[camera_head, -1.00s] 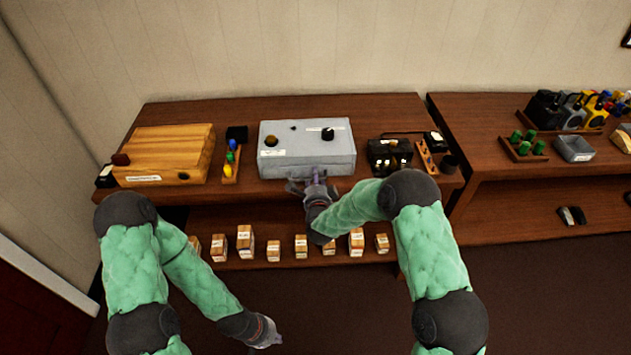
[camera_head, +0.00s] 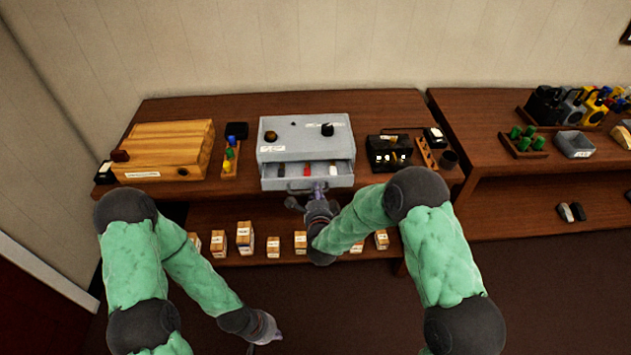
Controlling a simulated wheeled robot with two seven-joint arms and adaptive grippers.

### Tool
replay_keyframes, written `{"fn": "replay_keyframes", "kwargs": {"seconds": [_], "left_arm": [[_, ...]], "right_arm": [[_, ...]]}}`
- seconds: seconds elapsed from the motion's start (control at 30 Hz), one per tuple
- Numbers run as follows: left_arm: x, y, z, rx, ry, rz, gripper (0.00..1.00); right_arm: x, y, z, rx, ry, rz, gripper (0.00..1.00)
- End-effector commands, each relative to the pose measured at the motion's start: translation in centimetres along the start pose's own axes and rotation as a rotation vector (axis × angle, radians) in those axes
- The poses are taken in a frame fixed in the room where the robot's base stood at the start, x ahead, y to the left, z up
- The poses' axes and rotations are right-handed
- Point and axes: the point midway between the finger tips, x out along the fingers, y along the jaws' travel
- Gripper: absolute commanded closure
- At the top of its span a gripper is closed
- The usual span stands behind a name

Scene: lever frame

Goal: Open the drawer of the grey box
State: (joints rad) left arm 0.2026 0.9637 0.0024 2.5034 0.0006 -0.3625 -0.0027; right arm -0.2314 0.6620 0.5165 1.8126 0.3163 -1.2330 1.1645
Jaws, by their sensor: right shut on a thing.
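The grey box (camera_head: 270,150) stands on the brown table, with dark knobs on its top. Its drawer (camera_head: 270,184) is pulled partway out of the front, and several small items, one of them red, lie inside. My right gripper (camera_head: 311,193) is at the drawer's front, shut on the drawer handle (camera_head: 297,190), which it partly hides. My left gripper (camera_head: 272,335) hangs low in front of the table, away from the box; its fingers are too small to read.
A wooden box (camera_head: 165,150) and a holder with coloured pegs (camera_head: 231,160) stand to the left. A black device (camera_head: 388,152) stands to the right. Several small wooden blocks (camera_head: 245,238) stand on the lower shelf, below the drawer.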

Motion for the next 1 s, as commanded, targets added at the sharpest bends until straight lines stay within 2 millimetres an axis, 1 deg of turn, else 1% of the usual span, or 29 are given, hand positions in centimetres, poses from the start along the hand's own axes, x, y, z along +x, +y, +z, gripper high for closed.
{"fn": "replay_keyframes", "kwargs": {"seconds": [0.03,0.17,0.27,0.5,0.53,0.57,0.6,0.9,1.0], "left_arm": [[0.1,0.0,0.0,0.0,0.0,0.0,1.0],[0.1,-0.1,0.0,0.0,0.0,0.0,1.0],[0.1,-0.1,0.0,0.0,0.0,0.0,1.0],[0.1,0.0,0.0,0.0,0.0,0.0,1.0],[0.1,0.0,0.0,0.0,0.0,0.0,1.0],[0.1,0.0,0.0,0.0,0.0,0.0,1.0],[0.1,0.0,0.0,0.0,0.0,0.0,1.0],[0.1,0.0,0.0,0.0,0.0,0.0,1.0],[0.1,0.0,0.0,0.0,0.0,0.0,1.0]], "right_arm": [[-1.0,0.3,0.1,-0.001,-0.003,0.004,1.0],[-2.3,0.6,0.0,-0.001,-0.001,0.003,1.0],[-2.6,0.6,0.0,-0.001,-0.001,0.002,1.0],[-2.6,0.7,0.0,-0.001,-0.001,0.002,1.0],[-2.6,0.7,0.0,-0.001,-0.001,0.002,0.76],[-2.6,0.6,0.0,-0.001,-0.001,0.002,0.68],[-2.6,0.6,0.0,-0.001,-0.001,0.002,0.57],[-2.6,0.6,0.0,-0.001,-0.001,0.001,0.56],[-2.9,0.6,0.0,-0.001,-0.001,0.001,0.56]]}}
